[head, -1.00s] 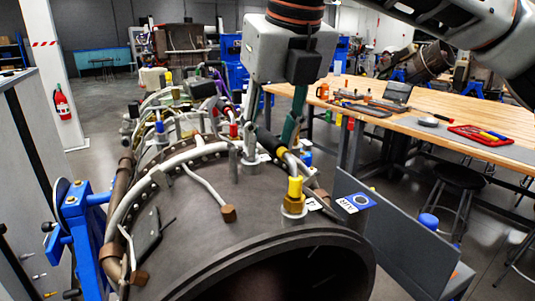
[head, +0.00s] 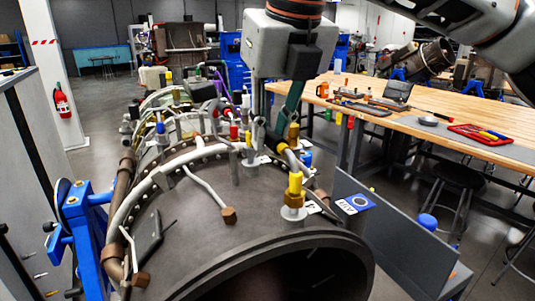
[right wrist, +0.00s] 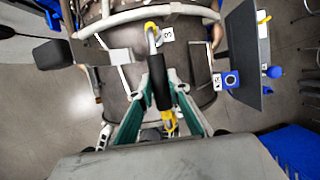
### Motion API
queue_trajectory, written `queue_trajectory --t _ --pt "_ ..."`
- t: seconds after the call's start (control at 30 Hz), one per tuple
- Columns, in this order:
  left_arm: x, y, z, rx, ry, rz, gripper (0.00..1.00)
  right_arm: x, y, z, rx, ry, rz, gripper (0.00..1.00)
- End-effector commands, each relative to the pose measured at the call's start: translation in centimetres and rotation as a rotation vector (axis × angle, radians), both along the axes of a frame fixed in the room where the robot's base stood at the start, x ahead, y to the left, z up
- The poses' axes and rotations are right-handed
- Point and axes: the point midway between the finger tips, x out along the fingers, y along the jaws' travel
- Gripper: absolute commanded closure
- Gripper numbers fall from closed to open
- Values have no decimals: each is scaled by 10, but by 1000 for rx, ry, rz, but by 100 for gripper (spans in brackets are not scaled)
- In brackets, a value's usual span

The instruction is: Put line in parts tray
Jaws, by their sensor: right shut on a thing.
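My right gripper (head: 276,130) hangs from the top over the right side of the dark turbine casing (head: 200,235). In the right wrist view its green fingers (right wrist: 160,105) are on both sides of a line with a black sleeve (right wrist: 160,85), and it is shut on this line. The line has a yellow piece (right wrist: 151,28) by its far end; a yellow fitting (right wrist: 170,122) shows between the fingers. In the head view the fingers largely hide the line. A red tray (head: 485,136) holding tools lies on the workbench; I cannot tell whether it is the parts tray. My left gripper is not visible.
A grey panel or bin (head: 400,240) stands right of the casing, beside a blue-capped item (head: 428,222). A yellow fitting (head: 295,187) stands up on the casing. Pipes and a blue stand (head: 80,225) are on the left. The wooden bench (head: 420,115) and stool (head: 460,180) are farther right.

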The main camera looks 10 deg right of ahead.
Motion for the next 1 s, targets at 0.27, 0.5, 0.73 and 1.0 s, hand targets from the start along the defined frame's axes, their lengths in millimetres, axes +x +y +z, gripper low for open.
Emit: queue_trajectory --t 0.27,0.5,0.73,1.0 --pt "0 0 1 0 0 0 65 0 0 2 0 -1 0 100" --pt "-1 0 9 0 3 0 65 0 0 14 0 -1 0 100" --pt "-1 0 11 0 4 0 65 0 0 19 0 -1 0 100" --pt "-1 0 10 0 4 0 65 0 0 18 1 -1 1 100"
